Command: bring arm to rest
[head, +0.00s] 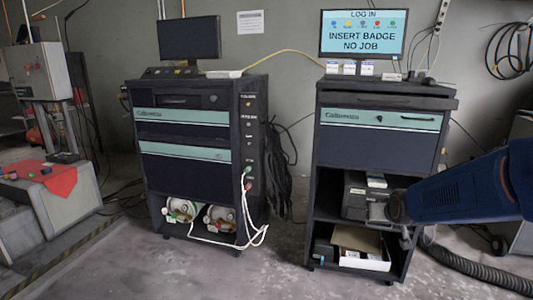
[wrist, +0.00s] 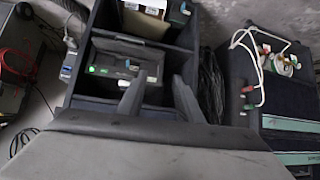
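My arm (head: 465,190), dark blue, reaches in from the right edge of the head view. Its end is in front of the middle shelf of the right cabinet (head: 378,157). In the wrist view my gripper (wrist: 158,88) shows two dark fingers spread apart with nothing between them. Beyond the fingers is a dark boxy device (wrist: 120,65) on a shelf; the same device (head: 356,190) is partly behind my gripper in the head view. I cannot tell if the fingers touch it.
The right cabinet bears a monitor (head: 363,34) reading "INSERT BADGE NO JOB". A white box (head: 363,260) sits on its lower shelf. The left cabinet (head: 195,155) holds gauges and looping white cable. A ribbed hose (head: 480,270) lies at right. The front floor (head: 220,278) is clear.

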